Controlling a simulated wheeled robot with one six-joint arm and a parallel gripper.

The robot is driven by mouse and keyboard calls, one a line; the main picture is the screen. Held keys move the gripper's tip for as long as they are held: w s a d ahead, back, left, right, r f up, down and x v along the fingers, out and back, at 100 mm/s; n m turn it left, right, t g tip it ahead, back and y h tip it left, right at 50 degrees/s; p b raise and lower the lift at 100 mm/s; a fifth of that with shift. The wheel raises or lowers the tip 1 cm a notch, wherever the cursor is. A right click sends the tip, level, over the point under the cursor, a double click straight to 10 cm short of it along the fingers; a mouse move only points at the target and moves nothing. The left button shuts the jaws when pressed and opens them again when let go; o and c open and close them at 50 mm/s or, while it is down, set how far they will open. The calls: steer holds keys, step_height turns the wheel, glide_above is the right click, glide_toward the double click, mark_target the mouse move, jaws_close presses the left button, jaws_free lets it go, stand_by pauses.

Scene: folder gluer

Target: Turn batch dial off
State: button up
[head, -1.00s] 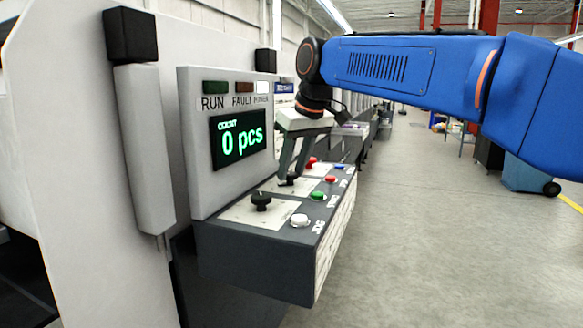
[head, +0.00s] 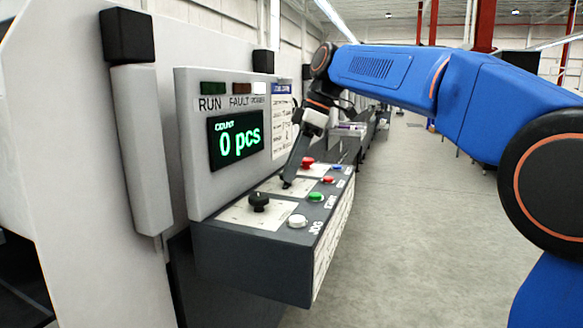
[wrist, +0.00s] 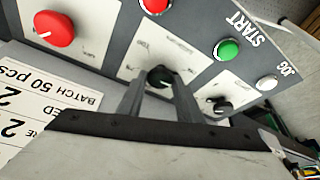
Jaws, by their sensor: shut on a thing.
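The sloped control panel (head: 222,240) carries two black dials. My gripper (head: 288,178) points down at the farther black dial (head: 286,186). In the wrist view my gripper (wrist: 157,84) is shut on this dial (wrist: 160,75), with one finger on each side. The nearer black dial (head: 259,201) stands free on its own white plate; it also shows in the wrist view (wrist: 219,106). The plate lettering is too small to tell which dial is the batch dial. The display (head: 238,138) reads 0 pcs.
A red knob (wrist: 55,29) lies beyond the held dial. A red button (head: 328,180), green button (head: 315,197) and white button (head: 298,221) line the panel's outer edge. The upright display housing (head: 190,165) is close behind. The floor at right is clear.

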steer(key=shift+w+n+g+h, duration=0.15)
steer(key=shift+n+g, duration=0.25)
steer(key=shift+n, duration=0.7)
steer(key=shift+w+n+g+h, duration=0.15)
steer(key=shift+n+g, duration=0.25)
steer(key=shift+n, duration=0.7)
steer(key=shift+s, duration=0.1)
steer(key=o, duration=1)
